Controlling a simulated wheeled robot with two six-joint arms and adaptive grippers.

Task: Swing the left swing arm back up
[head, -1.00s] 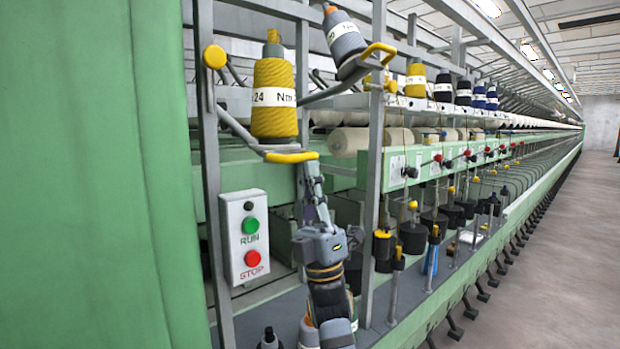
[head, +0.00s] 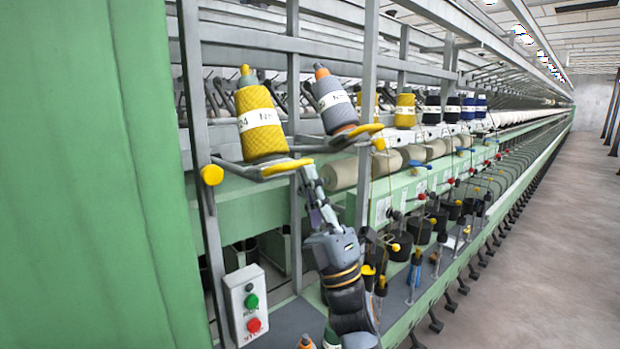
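The left swing arm (head: 228,167) carries a yellow cone (head: 257,126) whose top leans left. Its yellow handle (head: 285,167) is at the front end. My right gripper (head: 307,176) comes up from below, its fingertips at the right end of that handle. They seem to touch it, but whether they close around it is too small to tell. Beside it on the right, another swing arm with a yellow handle (head: 361,131) carries a grey cone (head: 333,99), a little higher and also leaning left. My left gripper is not in view.
Grey upright posts (head: 366,60) stand near the swing arms. A RUN/STOP box (head: 246,303) is below left, and a yellow disc (head: 212,175) sits by the left post. Bobbins (head: 332,340) are at the bottom edge. The aisle (head: 540,260) on the right is clear.

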